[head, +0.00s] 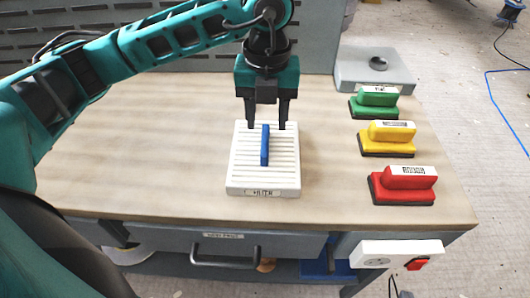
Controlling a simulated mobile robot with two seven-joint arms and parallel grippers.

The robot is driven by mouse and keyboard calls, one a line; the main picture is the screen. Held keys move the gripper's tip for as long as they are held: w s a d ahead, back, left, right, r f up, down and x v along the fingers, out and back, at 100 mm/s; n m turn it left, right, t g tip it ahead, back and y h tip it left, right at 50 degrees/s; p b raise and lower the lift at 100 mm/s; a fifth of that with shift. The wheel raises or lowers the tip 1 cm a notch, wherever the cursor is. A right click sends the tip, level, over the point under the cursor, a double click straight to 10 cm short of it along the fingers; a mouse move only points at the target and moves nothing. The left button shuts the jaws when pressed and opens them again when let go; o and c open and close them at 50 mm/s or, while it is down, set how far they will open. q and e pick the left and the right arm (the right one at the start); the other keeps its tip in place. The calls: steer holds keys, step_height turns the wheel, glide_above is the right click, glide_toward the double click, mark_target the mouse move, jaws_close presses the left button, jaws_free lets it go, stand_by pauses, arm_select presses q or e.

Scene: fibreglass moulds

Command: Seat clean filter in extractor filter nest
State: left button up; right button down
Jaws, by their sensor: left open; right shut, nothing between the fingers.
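The clean filter (240,165) looks like a white ribbed block with a blue upright handle (265,146) along its middle and a printed label on its front edge. It lies flat on the wooden bench top (130,165). My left gripper (267,126) points down over the filter's far part, its two dark fingers apart, one to each side of the handle's far end. It is open and holds nothing; I cannot tell whether the fingertips touch the filter. My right gripper is not in view. I cannot make out an extractor filter nest.
Green (377,99), yellow (388,135) and red (404,182) handled blocks stand along the right side. A grey box (350,72) with a round dark piece is at the back right. A white box with a red switch (417,264) is at the front. The bench's left is clear.

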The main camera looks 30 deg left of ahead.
mark_target(265, 139)
arm_select(q)
steer(key=f, duration=0.5)
steer(key=shift+a+f, duration=0.2)
steer(key=shift+f, duration=0.1)
steer(key=shift+c, duration=0.3)
jaws_close()
steer(key=shift+r, duration=0.1)
stand_by(0.7)
